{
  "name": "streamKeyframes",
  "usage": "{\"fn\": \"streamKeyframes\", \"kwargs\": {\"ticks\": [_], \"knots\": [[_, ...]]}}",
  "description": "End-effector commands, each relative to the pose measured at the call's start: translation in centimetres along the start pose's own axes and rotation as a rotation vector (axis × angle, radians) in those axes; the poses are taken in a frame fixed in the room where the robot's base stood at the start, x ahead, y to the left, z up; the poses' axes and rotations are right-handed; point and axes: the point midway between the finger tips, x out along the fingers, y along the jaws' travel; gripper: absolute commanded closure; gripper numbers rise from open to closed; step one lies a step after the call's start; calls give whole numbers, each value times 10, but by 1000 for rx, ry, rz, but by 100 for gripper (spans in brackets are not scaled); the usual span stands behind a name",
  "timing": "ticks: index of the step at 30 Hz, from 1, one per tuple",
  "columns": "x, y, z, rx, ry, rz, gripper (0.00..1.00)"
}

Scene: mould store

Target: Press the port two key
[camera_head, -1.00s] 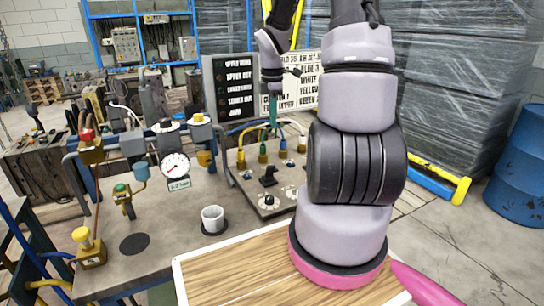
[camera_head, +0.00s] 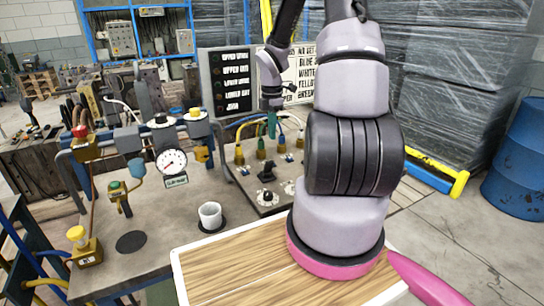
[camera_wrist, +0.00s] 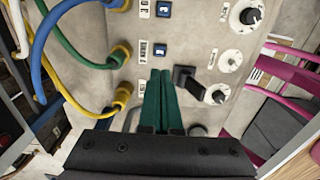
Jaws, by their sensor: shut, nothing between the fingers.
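The control panel (camera_head: 250,183) on the bench carries a row of hose fittings, small blue keys, a black lever and dials. In the wrist view, one blue key (camera_wrist: 160,49) shows just beyond my fingertips and another blue key (camera_wrist: 163,9) farther up. Their sideways labels are too small to read surely, so I cannot tell which is port two. My gripper (camera_wrist: 159,73) is shut and empty, its green fingers close over the panel beside a third label. The fingers may hide a key there. In the head view my gripper (camera_head: 272,128) points down; contact cannot be told.
A black lever (camera_wrist: 186,76) stands close right of my fingers. A pressure gauge (camera_head: 172,162) and white cup (camera_head: 210,214) stand left of the panel. A sign board (camera_head: 232,82) stands behind.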

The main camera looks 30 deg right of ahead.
Motion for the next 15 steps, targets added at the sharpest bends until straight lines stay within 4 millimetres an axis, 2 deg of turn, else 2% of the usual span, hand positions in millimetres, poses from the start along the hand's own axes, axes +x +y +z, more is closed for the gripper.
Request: {"fn": "streamKeyframes", "kwargs": {"ticks": [1, 6, 10, 15], "knots": [[13, -1, -2, -3, 3, -5, 100], [50, 0, -1, -3, 2, -4, 100], [72, 0, -1, -3, 1, -3, 100], [90, 0, -1, -1, 0, -1, 100]]}}
